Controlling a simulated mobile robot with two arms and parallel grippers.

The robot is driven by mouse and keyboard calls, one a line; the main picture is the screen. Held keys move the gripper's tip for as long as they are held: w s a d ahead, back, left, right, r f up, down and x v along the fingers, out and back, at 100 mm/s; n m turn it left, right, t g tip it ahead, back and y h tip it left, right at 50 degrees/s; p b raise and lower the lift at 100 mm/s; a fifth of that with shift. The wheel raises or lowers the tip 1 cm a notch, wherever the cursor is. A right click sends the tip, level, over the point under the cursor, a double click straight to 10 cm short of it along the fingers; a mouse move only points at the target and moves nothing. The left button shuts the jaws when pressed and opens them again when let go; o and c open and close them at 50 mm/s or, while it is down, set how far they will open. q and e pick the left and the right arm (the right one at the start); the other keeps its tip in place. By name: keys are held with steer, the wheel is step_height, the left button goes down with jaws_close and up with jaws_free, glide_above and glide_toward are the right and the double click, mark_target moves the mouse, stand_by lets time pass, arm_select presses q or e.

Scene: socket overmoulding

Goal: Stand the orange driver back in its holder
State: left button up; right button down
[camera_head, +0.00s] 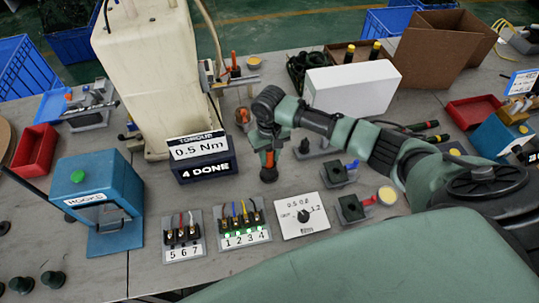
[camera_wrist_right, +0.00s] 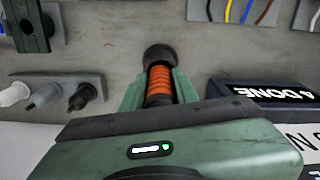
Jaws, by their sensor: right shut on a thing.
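The orange driver (camera_head: 268,159) is held in my right gripper (camera_head: 266,150), roughly upright, with its black round end (camera_head: 268,175) at the bottom. In the right wrist view its ribbed orange grip (camera_wrist_right: 160,84) sits between the green fingers, and the black end (camera_wrist_right: 160,54) points away from the gripper. I cannot tell whether that end touches the table. No empty holder for the driver can be made out for certain. My left gripper is not in view.
The torque display (camera_head: 197,147) reads 0.5 Nm and 4 DONE, left of the driver. In front stand the numbered wire block (camera_head: 242,238) and dial plate (camera_head: 301,216). A grey block with bits (camera_head: 316,153) is just right. A cream machine (camera_head: 150,75) stands behind left.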

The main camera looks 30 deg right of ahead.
steer(key=shift+f, duration=0.15)
steer(key=c, duration=1.1)
jaws_free()
step_height(320, 180, up, 12)
steer(key=shift+r+b, duration=0.2)
steer(key=shift+b, duration=0.6)
